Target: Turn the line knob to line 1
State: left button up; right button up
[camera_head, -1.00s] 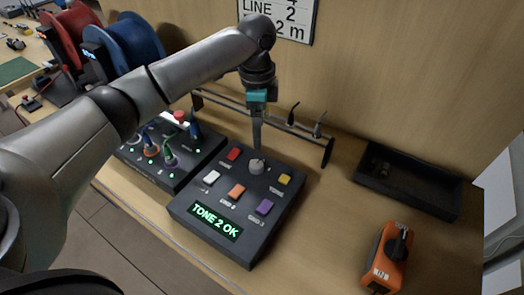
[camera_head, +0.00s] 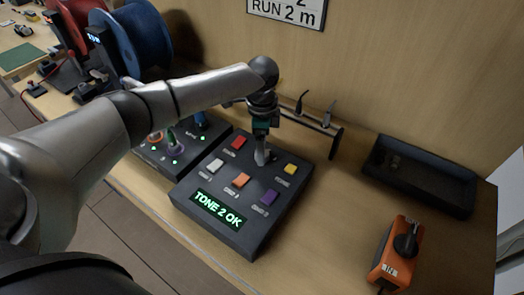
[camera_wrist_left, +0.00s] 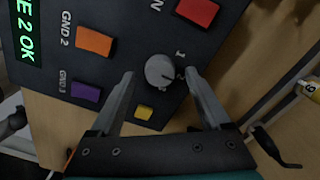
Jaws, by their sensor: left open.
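The round grey line knob (camera_wrist_left: 160,71) sits on the dark control box (camera_head: 225,181), with small printed numerals 1 and 2 beside it in the wrist view. The exact heading of its pointer is hard to tell. My left gripper (camera_wrist_left: 161,74) is open, pointing down over the box, with one finger on each side of the knob. Contact with the knob cannot be made out. In the head view the gripper (camera_head: 262,158) mostly hides the knob. The box's green display (camera_head: 218,209) reads TONE 2 OK. My right gripper is out of view.
Red (camera_head: 238,143), white (camera_head: 215,165), orange (camera_head: 240,180), purple (camera_head: 269,197) and yellow (camera_head: 290,168) buttons surround the knob. A rack (camera_head: 318,124) stands behind. A black tray (camera_head: 420,178) and an orange device (camera_head: 393,258) are at right. A second box (camera_head: 180,150) is at left.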

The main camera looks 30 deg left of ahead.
pick_arm(q)
jog(key=shift+f, duration=0.65)
grip_shut()
